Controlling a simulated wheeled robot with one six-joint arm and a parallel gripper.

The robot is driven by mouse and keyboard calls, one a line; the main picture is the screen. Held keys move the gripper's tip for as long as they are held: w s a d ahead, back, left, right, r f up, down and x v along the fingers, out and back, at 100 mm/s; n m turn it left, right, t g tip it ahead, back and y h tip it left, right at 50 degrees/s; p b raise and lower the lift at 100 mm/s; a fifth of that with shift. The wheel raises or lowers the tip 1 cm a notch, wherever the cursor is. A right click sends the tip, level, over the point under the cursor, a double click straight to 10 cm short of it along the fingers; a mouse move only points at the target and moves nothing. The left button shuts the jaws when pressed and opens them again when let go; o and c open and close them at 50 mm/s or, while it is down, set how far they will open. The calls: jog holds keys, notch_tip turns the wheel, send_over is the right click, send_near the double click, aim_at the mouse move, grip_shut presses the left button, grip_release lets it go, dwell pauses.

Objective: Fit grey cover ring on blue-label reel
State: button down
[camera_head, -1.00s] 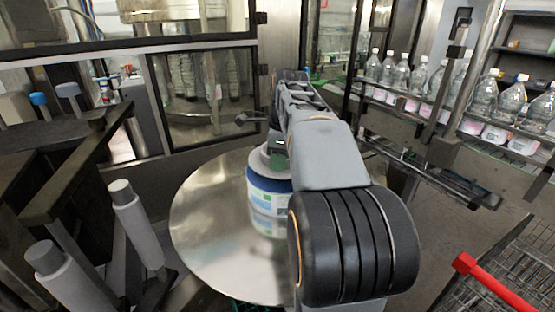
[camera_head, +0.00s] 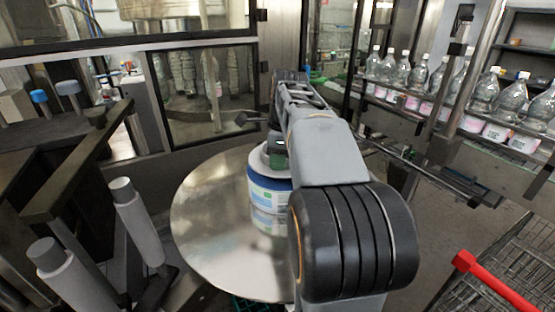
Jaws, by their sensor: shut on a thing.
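The blue-label reel (camera_head: 267,194) stands upright on the round shiny metal turntable (camera_head: 208,230). Its side shows a dark blue band above a white label with light blue and green print. The grey cover ring (camera_head: 257,159) shows as a pale grey rim at the top of the reel. My gripper (camera_head: 276,151) is over the right part of the reel's top, shut on the grey cover ring. My arm hides the fingertips and the right side of reel and ring. I cannot tell whether the ring is fully seated.
A dark machine frame (camera_head: 75,165) and two grey rollers (camera_head: 136,222) stand left of the turntable. Bottles (camera_head: 412,72) line a conveyor at the back right. A wire cart with a red handle (camera_head: 495,285) is at the lower right. The turntable's left side is bare.

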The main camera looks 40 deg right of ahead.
jog(key=shift+f, duration=0.15)
jog(key=shift+f, duration=0.15)
dwell(0.4)
jog(key=shift+s+r, duration=0.2)
jog(key=shift+r, duration=0.15)
jog(key=shift+f, duration=0.25)
jog(key=shift+f, duration=0.1)
dwell(0.4)
jog(key=shift+w+d+r+p, duration=0.15)
jog(key=shift+r+p, duration=0.15)
jog(key=shift+p, duration=0.15)
jog(key=shift+f, duration=0.15)
dwell(0.4)
